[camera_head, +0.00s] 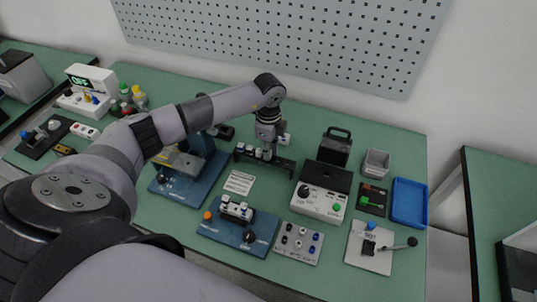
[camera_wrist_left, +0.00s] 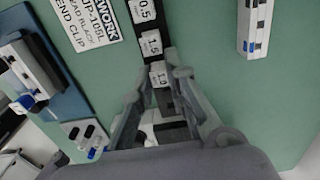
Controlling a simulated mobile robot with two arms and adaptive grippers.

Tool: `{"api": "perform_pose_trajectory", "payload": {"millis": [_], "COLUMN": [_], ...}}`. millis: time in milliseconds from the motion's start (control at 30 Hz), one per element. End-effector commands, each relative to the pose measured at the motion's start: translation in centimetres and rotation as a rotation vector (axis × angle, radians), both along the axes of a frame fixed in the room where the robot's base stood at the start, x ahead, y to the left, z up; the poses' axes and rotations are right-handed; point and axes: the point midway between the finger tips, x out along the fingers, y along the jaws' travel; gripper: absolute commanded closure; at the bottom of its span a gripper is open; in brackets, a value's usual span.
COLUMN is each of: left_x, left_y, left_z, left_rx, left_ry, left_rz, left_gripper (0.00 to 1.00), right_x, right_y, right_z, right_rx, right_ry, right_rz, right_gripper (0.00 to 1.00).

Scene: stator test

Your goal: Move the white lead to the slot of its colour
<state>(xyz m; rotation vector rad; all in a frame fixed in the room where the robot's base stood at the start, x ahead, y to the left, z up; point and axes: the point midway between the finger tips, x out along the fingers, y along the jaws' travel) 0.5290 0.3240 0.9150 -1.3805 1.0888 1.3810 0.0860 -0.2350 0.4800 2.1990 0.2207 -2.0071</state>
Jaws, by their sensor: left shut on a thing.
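My left gripper (camera_head: 266,146) points down over a dark rack (camera_head: 284,162) in the middle of the table. In the left wrist view my left gripper (camera_wrist_left: 165,78) is shut on a small white-and-dark piece (camera_wrist_left: 148,124), mostly hidden between the fingers. I cannot tell for sure that it is the white lead. Beyond the fingertips are white labels reading 0.5, 1.5 and 1.0 (camera_wrist_left: 158,76).
A blue fixture (camera_head: 262,238) stands left of the slot plate, and a white box with dials (camera_head: 318,208) behind it. A label card (camera_head: 239,182) lies in front of the rack. A blue tray (camera_head: 410,203) is at the right. Some bare green table lies between these.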

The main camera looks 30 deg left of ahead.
Motion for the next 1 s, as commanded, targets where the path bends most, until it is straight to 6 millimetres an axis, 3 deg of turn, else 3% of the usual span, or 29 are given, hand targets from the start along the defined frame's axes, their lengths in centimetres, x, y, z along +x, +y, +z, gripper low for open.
{"api": "perform_pose_trajectory", "payload": {"millis": [700,1000], "left_x": [0.0,0.0], "left_y": [0.0,0.0], "left_z": [4.7,5.1], "left_rx": [0.0,0.0], "left_ry": [-0.001,0.0], "left_rz": [0.0,0.0], "left_gripper": [1.0,1.0], "right_x": [0.0,0.1], "right_y": [0.0,0.0], "right_z": [3.7,4.0], "right_rx": [0.0,0.0], "right_ry": [-0.001,-0.001], "right_rz": [0.0,0.0], "right_gripper": [0.62,0.62]}}
